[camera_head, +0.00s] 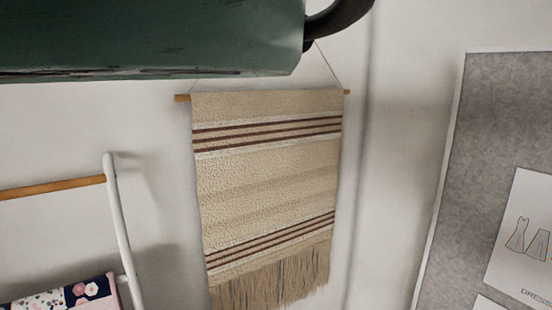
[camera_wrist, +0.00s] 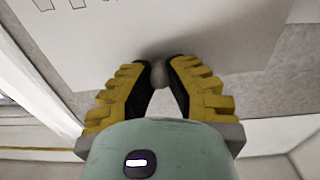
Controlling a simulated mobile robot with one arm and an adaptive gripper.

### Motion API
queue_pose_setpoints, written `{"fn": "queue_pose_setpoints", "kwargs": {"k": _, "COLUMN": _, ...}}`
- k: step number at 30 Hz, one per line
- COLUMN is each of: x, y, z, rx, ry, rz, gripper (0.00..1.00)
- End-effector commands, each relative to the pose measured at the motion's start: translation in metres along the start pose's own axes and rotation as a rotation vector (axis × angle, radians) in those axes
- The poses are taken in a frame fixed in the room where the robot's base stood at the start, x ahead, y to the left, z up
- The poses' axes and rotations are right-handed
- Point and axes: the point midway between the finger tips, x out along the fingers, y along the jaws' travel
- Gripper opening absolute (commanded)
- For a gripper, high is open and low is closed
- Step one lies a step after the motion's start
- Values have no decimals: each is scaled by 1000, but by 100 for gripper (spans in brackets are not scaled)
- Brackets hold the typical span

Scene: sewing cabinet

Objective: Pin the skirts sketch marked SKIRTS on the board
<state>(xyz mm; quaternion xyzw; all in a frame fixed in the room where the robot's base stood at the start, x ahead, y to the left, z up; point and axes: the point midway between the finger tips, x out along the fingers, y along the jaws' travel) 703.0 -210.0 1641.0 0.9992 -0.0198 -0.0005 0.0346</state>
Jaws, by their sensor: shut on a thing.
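In the wrist view, my gripper (camera_wrist: 158,68) has its black fingertips close together around a small rounded grey thing (camera_wrist: 157,77), perhaps a pin head. A large white sheet (camera_wrist: 225,45) lies right beyond the fingertips, with a dark shadow by them. A few black outline strokes show at its top left; no word is readable, so I cannot tell whether it is the SKIRTS sketch. The grey board (camera_wrist: 299,95) shows past the sheet's edge. In the head view, the board (camera_head: 480,130) stands at the right, cut off by the frame. My gripper is not in that view.
In the head view, a sheet with dress drawings (camera_head: 522,235) is on the board, and another sheet's corner (camera_head: 488,304) shows below. A fringed beige wall hanging (camera_head: 265,180) hangs left of the board. A white rack (camera_head: 122,220) with patterned cloth (camera_head: 75,295) stands further left.

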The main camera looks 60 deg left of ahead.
Motion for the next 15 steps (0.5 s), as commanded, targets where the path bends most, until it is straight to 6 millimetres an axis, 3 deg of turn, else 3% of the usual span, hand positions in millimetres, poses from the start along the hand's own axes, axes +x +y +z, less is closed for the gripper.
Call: {"fn": "queue_pose_setpoints", "kwargs": {"k": 15, "x": 41, "y": -3, "z": 4, "rx": -1, "ry": -1, "rz": -6, "gripper": 0}}
